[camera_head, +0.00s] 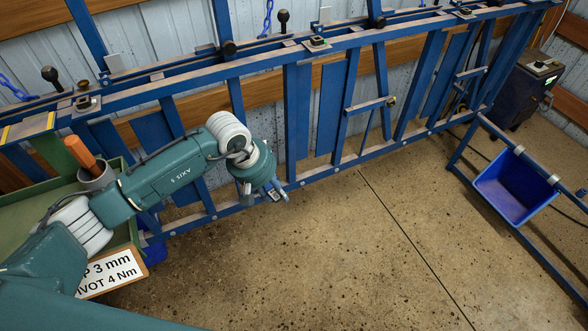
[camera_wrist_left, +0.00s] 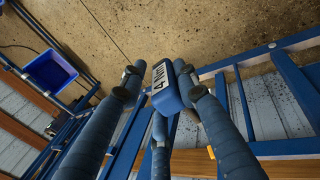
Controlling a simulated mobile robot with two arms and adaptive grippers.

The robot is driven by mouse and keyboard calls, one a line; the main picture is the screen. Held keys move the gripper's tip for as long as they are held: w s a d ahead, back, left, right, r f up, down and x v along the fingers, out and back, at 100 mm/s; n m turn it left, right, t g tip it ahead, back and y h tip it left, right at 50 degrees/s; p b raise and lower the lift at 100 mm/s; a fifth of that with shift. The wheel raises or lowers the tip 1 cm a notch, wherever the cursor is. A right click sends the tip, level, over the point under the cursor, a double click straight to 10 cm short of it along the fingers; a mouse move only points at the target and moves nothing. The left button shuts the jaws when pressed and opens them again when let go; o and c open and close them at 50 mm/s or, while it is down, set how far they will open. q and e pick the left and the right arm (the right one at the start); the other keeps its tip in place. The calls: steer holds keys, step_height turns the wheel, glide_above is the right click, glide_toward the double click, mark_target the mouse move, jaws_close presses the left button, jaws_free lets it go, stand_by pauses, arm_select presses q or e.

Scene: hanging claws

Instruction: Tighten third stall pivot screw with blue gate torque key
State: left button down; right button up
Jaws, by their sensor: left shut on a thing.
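My left gripper (camera_head: 274,192) hangs in front of the lower part of the blue stall frame (camera_head: 330,177), just above its bottom rail in the picture. It is shut on the blue torque key (camera_wrist_left: 168,88), whose head is marked "4 Nm" and sits between the fingers in the left wrist view. Dark fittings show on the top rail, one at the middle (camera_head: 317,42) and one further right (camera_head: 465,13). A small knob (camera_head: 390,101) sits on a gate. I cannot tell which is the third stall pivot screw. My right gripper is not in view.
A green cart (camera_head: 30,222) at left holds a grey cup (camera_head: 97,179) with an orange-handled tool (camera_head: 80,153). A blue bin (camera_head: 515,188) hangs at right near a dark machine (camera_head: 523,88). The concrete floor between is clear.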

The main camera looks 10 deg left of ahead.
arm_select(q)
steer(key=shift+s+a+f, duration=0.1)
steer(key=shift+a+f, duration=0.2)
steer(key=shift+f, duration=0.1)
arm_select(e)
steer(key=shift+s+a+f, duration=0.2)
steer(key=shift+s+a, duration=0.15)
arm_select(q)
steer(key=shift+w+a+b, duration=0.25)
steer(key=shift+w+a, duration=0.3)
steer(key=shift+w, duration=0.25)
steer(key=shift+w+a+b, duration=0.25)
steer(key=shift+w+a, duration=0.3)
steer(key=shift+w, duration=0.25)
steer(key=shift+w+a+b, duration=0.25)
steer(key=shift+w+a, duration=0.3)
steer(key=shift+w, duration=0.25)
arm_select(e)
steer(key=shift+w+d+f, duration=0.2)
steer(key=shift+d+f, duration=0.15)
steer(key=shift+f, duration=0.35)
arm_select(q)
steer(key=shift+m, duration=0.3)
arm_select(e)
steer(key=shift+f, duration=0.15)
